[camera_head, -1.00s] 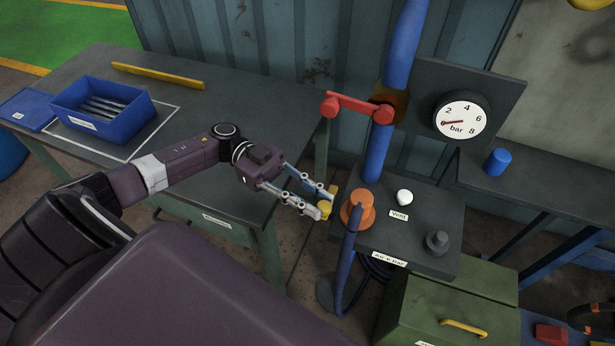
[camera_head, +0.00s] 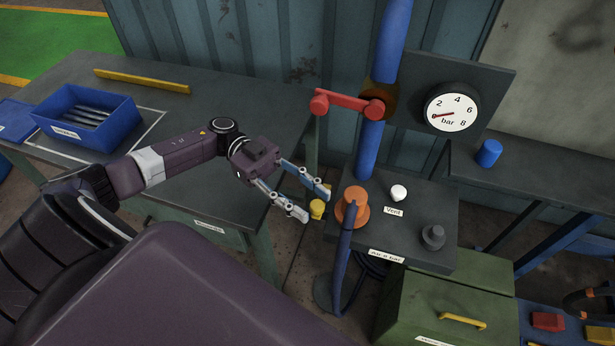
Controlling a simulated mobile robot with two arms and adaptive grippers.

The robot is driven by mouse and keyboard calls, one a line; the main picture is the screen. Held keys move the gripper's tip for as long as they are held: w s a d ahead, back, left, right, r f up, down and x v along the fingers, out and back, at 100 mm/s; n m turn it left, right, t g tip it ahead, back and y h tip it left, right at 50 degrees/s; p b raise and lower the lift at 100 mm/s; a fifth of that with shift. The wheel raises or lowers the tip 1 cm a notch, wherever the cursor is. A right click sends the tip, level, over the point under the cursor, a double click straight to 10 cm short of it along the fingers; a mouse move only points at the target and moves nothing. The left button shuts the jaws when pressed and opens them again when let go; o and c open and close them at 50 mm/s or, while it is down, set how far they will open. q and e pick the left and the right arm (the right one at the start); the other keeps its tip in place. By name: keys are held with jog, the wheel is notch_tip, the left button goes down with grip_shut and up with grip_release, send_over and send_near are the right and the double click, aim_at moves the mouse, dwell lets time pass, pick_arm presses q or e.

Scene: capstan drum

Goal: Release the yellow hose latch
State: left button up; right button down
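The yellow hose latch (camera_head: 317,209) is a small knob at the left side of the orange hose fitting (camera_head: 352,204), by the left edge of the dark stand. A blue hose (camera_head: 342,262) hangs down from the fitting. My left gripper (camera_head: 315,204) reaches in from the left with its two fingers apart. The fingertips are at the latch, one above it and one to its left in the picture. I see nothing held between them, and I cannot tell whether a finger touches the latch. My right gripper is not in view.
A red lever (camera_head: 345,102) crosses the blue pipe (camera_head: 368,150) above the fitting. A pressure gauge (camera_head: 451,112) reads low. A white vent knob (camera_head: 398,192) and a grey knob (camera_head: 432,237) sit on the stand (camera_head: 415,215). The workbench (camera_head: 215,120) lies behind my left arm.

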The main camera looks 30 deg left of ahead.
pick_arm(q)
jog(key=w+a, duration=0.1)
jog(key=a, duration=1.1)
jog(key=shift+w, duration=0.35)
